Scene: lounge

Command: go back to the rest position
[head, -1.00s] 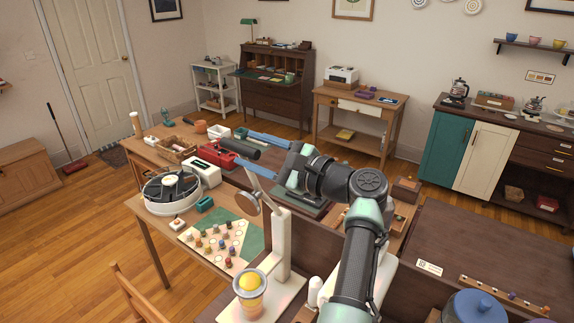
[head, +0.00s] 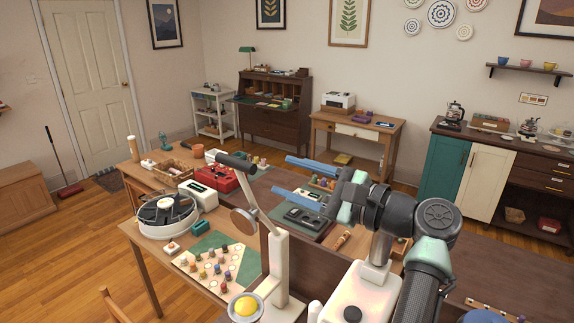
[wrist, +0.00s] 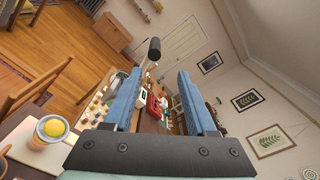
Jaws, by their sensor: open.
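My gripper (head: 281,176) is in the middle of the head view, raised above the table. Its two blue fingers are parallel, spread apart and empty. They point left. In the wrist view both fingers (wrist: 155,100) show apart, with the table and a red box (wrist: 154,105) seen beyond the gap. Nothing is held between them.
Below stands a table with a white lamp-like stand (head: 279,264), a game board (head: 215,265), a red box (head: 209,184) and a round white device (head: 167,216). A yellow ball in a cup (head: 246,306) is in front. Open floor (head: 60,265) lies at left.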

